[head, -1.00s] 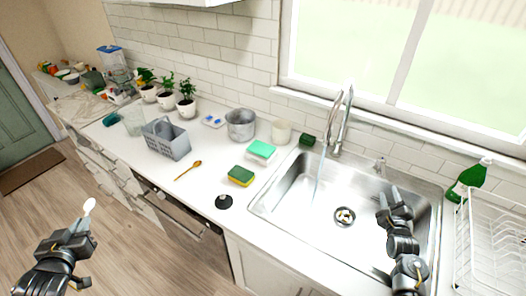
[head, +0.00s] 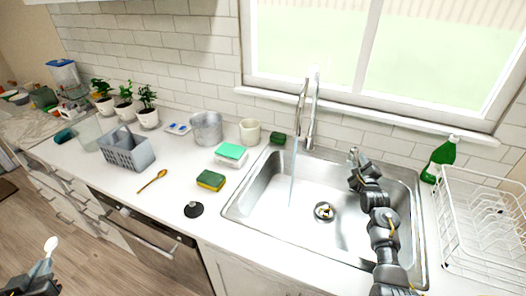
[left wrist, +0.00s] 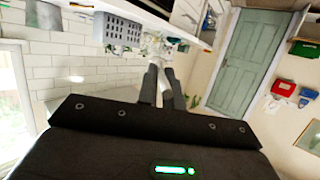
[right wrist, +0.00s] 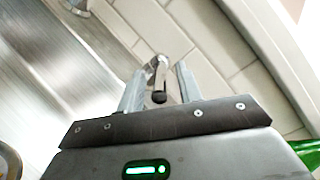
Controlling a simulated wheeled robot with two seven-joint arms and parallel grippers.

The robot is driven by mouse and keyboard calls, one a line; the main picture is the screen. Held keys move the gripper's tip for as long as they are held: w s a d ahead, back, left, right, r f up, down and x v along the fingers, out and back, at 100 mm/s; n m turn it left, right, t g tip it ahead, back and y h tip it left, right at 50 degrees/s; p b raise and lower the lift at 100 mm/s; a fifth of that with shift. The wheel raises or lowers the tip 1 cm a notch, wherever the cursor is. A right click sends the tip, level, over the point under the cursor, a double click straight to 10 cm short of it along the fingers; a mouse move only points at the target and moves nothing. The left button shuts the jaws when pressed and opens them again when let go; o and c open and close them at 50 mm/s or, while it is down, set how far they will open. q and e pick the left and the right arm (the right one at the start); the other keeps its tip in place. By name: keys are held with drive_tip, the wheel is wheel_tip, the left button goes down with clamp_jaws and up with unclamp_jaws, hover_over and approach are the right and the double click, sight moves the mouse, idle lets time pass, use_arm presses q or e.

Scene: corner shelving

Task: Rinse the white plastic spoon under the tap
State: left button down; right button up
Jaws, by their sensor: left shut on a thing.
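The white plastic spoon (head: 51,245) stands bowl up in my left gripper (head: 44,266), which is shut on its handle. They are at the head view's lower left, over the floor and well away from the sink. The tap (head: 309,115) stands behind the sink (head: 262,190), and a thin stream of water (head: 293,170) falls from it into the basin. My right gripper (head: 356,168) is at a small metal fixture (head: 353,152) at the sink's back right. In the right wrist view its fingers (right wrist: 158,88) are apart, with a dark-tipped metal piece between them; contact is unclear.
A sponge (head: 211,180), a black stopper (head: 194,209) and a wooden spoon (head: 152,181) lie left of the sink. A grey basket (head: 127,152) and metal pot (head: 207,128) stand behind. A green bottle (head: 440,158) and white dish rack (head: 480,215) are right.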

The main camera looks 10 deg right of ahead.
clamp_jaws()
use_arm(q)
drive_tip(key=shift+r, duration=0.1)
drive_tip(key=shift+f+b, duration=0.45)
drive_tip(key=shift+f, duration=0.1)
drive_tip(key=shift+r, duration=0.15)
use_arm(e)
drive_tip(key=a+m+g+h, duration=0.1)
drive_tip(key=h, duration=0.1)
drive_tip(key=w+m+h, duration=0.1)
drive_tip(key=h, duration=0.1)
drive_tip(key=shift+a+m+g, duration=0.4)
unclamp_jaws()
